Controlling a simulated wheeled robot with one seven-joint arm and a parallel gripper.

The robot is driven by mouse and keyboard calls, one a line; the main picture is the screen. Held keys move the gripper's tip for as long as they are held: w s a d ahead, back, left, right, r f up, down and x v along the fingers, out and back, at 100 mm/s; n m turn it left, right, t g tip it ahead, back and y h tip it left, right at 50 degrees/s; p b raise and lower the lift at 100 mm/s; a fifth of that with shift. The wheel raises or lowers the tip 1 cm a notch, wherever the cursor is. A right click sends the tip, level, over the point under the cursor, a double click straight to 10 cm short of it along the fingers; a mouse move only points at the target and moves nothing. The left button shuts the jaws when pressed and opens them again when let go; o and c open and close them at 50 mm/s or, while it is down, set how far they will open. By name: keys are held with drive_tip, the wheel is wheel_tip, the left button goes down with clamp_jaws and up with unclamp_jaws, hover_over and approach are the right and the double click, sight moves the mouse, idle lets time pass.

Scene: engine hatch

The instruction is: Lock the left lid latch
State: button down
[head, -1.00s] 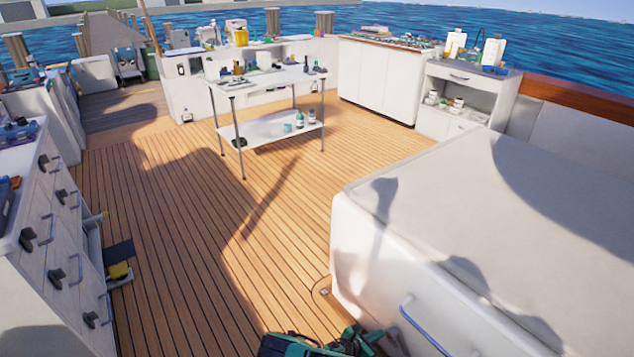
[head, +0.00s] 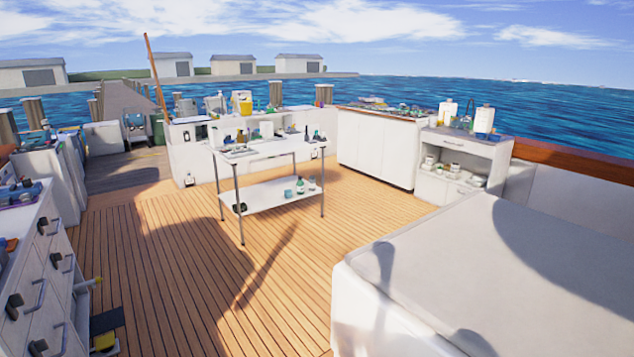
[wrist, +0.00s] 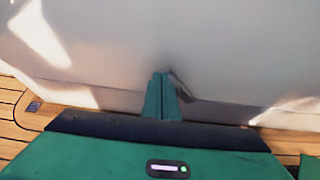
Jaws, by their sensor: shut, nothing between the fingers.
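The white engine hatch box (head: 490,245) with its lid fills the lower right of the head view. In the wrist view its pale grey-white face (wrist: 240,50) fills the upper part. My gripper (wrist: 162,78) shows there with its green fingers together and empty, tips close to that face. A thin dark grey piece (wrist: 184,88) lies just right of the fingertips, partly hidden by them. It may be the left lid latch, but I cannot tell its position or whether the fingers touch it. My gripper is not in the head view.
Wooden deck (head: 200,270) lies open left of the hatch. A white drawer unit (head: 45,260) stands at the left. A white table (head: 265,155) stands mid-deck, with counters (head: 375,150) behind. Deck planks (wrist: 15,120) show at the wrist view's left edge.

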drive_tip(key=shift+s+d, duration=0.2)
drive_tip(key=shift+s, duration=0.25)
drive_tip(key=shift+s+d, duration=0.35)
drive_tip(key=shift+s, duration=0.1)
drive_tip(key=shift+s+d+f, duration=0.15)
drive_tip(key=shift+s+d, duration=0.25)
drive_tip(key=shift+s, duration=0.1)
idle(0.3)
drive_tip(key=s+a, duration=0.3)
drive_tip(key=a, duration=0.1)
drive_tip(key=shift+s+a+r, duration=0.25)
drive_tip(key=shift+a+r, duration=0.15)
drive_tip(key=shift+r, duration=0.05)
idle(0.5)
